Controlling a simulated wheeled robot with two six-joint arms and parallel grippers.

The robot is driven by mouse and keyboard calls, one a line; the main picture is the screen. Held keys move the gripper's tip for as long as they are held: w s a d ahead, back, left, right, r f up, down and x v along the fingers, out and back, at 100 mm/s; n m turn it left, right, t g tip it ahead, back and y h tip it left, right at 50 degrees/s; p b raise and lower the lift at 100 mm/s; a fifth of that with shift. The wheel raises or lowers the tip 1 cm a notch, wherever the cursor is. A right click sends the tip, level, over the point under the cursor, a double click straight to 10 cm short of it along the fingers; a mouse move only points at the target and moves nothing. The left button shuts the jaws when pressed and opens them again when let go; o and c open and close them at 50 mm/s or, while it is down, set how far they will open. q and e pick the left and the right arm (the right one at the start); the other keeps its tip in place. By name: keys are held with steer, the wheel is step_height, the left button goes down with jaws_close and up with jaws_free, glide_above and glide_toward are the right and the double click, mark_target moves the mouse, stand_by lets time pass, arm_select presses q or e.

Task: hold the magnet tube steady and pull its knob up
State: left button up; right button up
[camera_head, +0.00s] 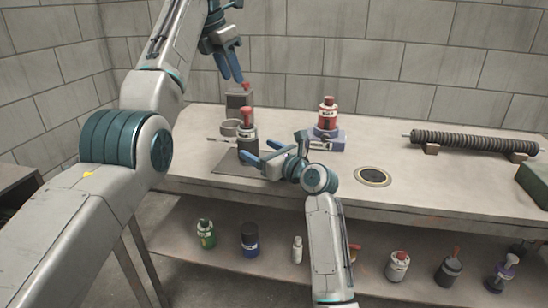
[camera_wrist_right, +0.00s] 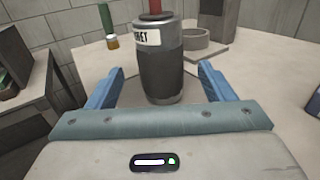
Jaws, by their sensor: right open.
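The magnet tube (camera_head: 248,147) is a dark upright cylinder with a pale upper band and a red knob (camera_head: 247,112) on top. It stands on the table. My right gripper (camera_head: 257,152) is low at the tube, its fingers spread. The knob (camera_wrist_right: 155,7) is cut off by the top edge there. My left gripper (camera_head: 232,80) hangs above and slightly left of the knob, fingers pointing down, apart and empty.
A grey block (camera_head: 238,101) and a round grey ring (camera_head: 230,128) stand behind the tube. A red bottle (camera_head: 327,113) on a blue-grey box and a ribbed rod (camera_head: 470,143) are farther right. A round dark disc (camera_head: 373,176) lies at the front. Several bottles fill the lower shelf.

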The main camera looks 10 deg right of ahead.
mark_target(254, 147)
steer(key=shift+x, duration=2.15)
